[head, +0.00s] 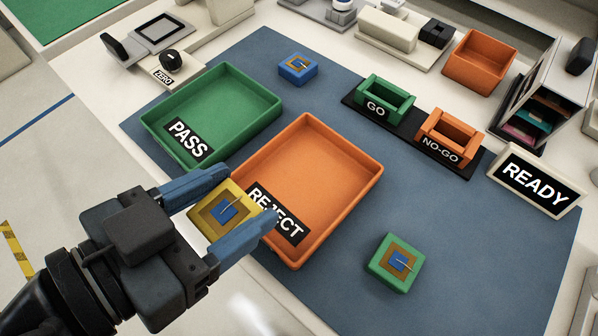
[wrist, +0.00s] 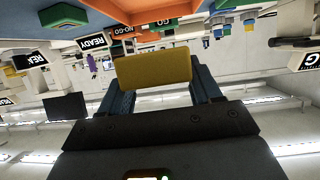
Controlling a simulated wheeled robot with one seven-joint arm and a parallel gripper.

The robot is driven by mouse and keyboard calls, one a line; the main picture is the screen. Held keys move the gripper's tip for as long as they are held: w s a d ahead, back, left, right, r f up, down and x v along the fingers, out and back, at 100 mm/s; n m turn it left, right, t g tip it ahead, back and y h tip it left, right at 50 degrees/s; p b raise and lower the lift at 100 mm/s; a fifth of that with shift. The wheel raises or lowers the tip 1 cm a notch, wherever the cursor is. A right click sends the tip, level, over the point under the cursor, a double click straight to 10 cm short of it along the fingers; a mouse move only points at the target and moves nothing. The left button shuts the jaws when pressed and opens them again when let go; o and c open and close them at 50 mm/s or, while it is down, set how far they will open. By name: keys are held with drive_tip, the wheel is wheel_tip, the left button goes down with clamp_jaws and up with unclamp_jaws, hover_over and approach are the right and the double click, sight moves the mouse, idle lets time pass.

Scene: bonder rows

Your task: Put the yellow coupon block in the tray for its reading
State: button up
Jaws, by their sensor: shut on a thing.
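My gripper (head: 243,198) is shut on the yellow coupon block (head: 212,222), with one blue finger on each side of it. The block has a brown square and a small blue chip with a pin on top. It overlaps the near left edge of the orange REJECT tray (head: 350,200) and covers part of its label; its height above the mat is hard to tell. The tray is empty. The green PASS tray (head: 262,119), also empty, stands behind and to the left. In the wrist view the yellow block (wrist: 153,68) sits between the fingers.
A blue block (head: 298,69) lies behind the trays and a green block (head: 393,262) right of REJECT. Green GO (head: 384,98) and orange NO-GO (head: 450,136) fixtures stand at the back right. A READY sign (head: 534,181) stands at right. A ZERO device (head: 170,62) is at back left.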

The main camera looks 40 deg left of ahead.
sight(216, 236)
drive_tip(key=x, duration=0.3)
drive_tip(key=f+x, duration=0.1)
drive_tip(key=x, duration=0.5)
drive_tip(key=shift+w+a+f, duration=0.1)
drive_tip(key=shift+a+f, duration=0.1)
drive_tip(key=shift+f, duration=2.25)
drive_tip(key=shift+f, duration=0.1)
drive_tip(key=o, duration=1.2)
drive_tip(key=shift+r, duration=0.25)
drive_tip(key=v, duration=1.1)
drive_tip(key=shift+s+a+r, duration=0.1)
drive_tip(key=shift+s, duration=0.3)
